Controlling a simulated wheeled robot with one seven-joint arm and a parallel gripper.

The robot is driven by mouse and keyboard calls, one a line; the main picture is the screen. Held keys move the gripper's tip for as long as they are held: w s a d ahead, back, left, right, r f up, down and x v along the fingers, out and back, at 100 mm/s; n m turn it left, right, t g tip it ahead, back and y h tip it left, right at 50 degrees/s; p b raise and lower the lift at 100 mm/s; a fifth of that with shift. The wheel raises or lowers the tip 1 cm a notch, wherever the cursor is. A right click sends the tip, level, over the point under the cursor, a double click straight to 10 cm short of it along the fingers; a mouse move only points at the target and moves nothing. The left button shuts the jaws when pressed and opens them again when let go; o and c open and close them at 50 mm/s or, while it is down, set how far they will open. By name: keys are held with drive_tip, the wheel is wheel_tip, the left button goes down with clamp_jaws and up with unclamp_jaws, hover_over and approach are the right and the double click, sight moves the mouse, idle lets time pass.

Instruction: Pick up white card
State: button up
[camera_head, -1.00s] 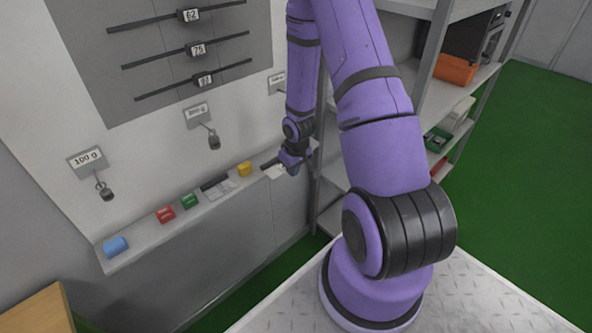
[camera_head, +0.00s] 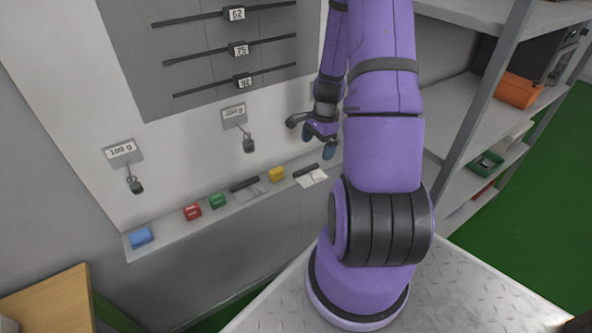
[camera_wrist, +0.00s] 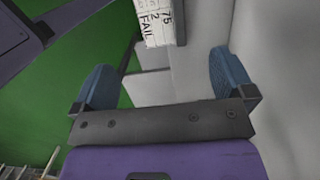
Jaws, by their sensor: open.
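A white card (camera_head: 313,178) lies on the narrow wall ledge near its right end, beside a dark bar. A printed white card reading "75 2 FAIL" (camera_wrist: 158,24) shows at the top of the wrist view, beyond the fingers; it looks like the same card. A second, greyer card (camera_head: 249,193) lies further left on the ledge. My gripper (camera_head: 319,142) is above the ledge's right end, apart from the card. Its two blue fingers are spread and empty in the wrist view (camera_wrist: 164,78).
Yellow (camera_head: 276,174), green (camera_head: 217,201), red (camera_head: 192,212) and blue (camera_head: 141,238) blocks sit along the ledge (camera_head: 170,232). Weights hang from the wall above. A grey shelf unit (camera_head: 480,110) stands right of the arm. A wooden surface (camera_head: 55,300) is at lower left.

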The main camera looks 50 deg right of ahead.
sight(310, 177)
drive_tip(key=shift+w+a+f, duration=0.1)
drive_tip(key=shift+a+f, duration=0.2)
drive_tip(key=shift+f, duration=1.45)
drive_tip(key=shift+w+a+f, duration=0.1)
drive_tip(key=shift+a+f, duration=0.2)
drive_tip(key=shift+f, duration=1.4)
drive_tip(key=shift+w+a+f, duration=0.1)
drive_tip(key=shift+a+f, duration=0.2)
drive_tip(key=shift+f, duration=1.45)
drive_tip(key=shift+c, duration=0.5)
drive_tip(key=c, duration=0.8)
drive_tip(key=shift+r, duration=0.15)
